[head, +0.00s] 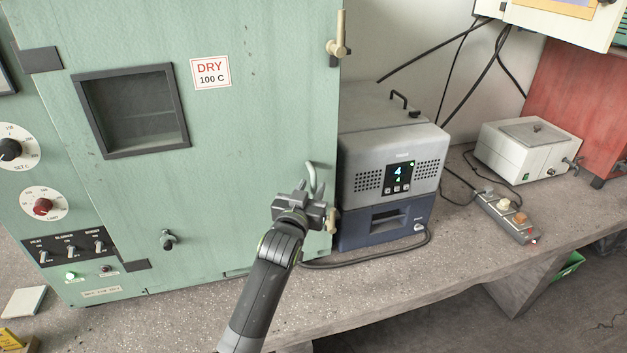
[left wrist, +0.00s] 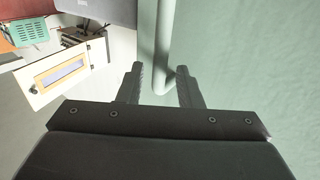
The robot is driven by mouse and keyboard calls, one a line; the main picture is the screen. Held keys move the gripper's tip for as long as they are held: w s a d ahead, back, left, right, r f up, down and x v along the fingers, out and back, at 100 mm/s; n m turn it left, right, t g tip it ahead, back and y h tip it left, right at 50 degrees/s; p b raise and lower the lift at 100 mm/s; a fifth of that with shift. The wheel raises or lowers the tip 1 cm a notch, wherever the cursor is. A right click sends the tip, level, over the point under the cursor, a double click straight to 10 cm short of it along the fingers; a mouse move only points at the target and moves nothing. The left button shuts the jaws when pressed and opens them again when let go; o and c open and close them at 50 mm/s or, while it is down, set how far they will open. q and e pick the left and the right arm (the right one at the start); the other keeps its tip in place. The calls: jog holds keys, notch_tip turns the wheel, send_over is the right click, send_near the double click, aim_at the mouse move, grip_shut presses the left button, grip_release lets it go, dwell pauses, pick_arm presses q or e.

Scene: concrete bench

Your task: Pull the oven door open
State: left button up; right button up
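The green oven door (head: 255,130) has a small dark window and a "DRY 100 C" label, and it looks shut. My left gripper (head: 304,190) is at the handle in the head view. My right gripper is not in view.
A grey and blue unit (head: 385,185) with a display stands close to the right of the oven. A black cable lies in front of it on the concrete bench (head: 390,285). A power strip (head: 508,217) and a white box (head: 525,150) are farther right.

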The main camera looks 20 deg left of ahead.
pick_arm(q)
jog(key=shift+w, duration=1.35)
jog(key=shift+c, duration=0.4)
grip_shut()
